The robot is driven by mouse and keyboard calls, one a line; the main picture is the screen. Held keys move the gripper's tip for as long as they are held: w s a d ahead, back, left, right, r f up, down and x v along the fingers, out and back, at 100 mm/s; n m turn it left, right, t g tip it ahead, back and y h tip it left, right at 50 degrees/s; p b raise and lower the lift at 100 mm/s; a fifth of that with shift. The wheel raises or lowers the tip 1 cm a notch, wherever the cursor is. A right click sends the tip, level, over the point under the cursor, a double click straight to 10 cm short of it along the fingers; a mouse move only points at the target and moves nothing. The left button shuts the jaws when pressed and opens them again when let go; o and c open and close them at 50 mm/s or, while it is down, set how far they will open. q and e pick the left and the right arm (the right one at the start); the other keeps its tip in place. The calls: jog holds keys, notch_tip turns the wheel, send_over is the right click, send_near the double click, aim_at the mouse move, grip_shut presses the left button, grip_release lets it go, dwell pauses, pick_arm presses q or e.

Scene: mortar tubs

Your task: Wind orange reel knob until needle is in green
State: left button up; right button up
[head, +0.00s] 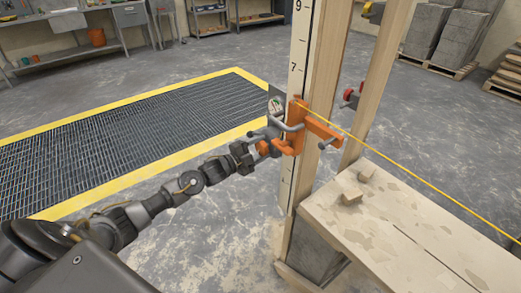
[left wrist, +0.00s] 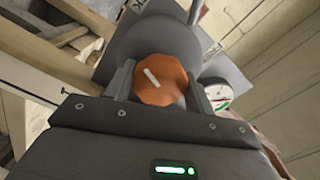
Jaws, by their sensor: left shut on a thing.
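The orange reel knob (left wrist: 161,79) is faceted, with a white mark that slants from upper left to lower right in the left wrist view. My left gripper (left wrist: 160,88) is shut on it, one finger on each side. In the head view, my left gripper (head: 254,150) reaches the reel (head: 290,127) from the left and largely hides the knob. The round gauge (left wrist: 216,94) has a white face with green and red patches and sits right of the knob. It is small in the head view (head: 276,104); I cannot tell which zone the needle is in. My right gripper is out of view.
The reel is clamped with an orange bracket to an upright wooden post (head: 316,75) beside a numbered staff (head: 298,60). A taut yellow line (head: 420,178) runs right over a wooden bench (head: 410,235) with small blocks. A floor grate (head: 130,140) lies left.

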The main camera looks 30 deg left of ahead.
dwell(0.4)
pick_arm(q)
jog(key=o, duration=1)
jog(key=v, duration=1.1)
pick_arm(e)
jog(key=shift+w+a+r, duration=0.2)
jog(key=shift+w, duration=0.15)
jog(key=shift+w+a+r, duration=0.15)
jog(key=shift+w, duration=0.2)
pick_arm(q)
jog(key=shift+w, duration=0.1)
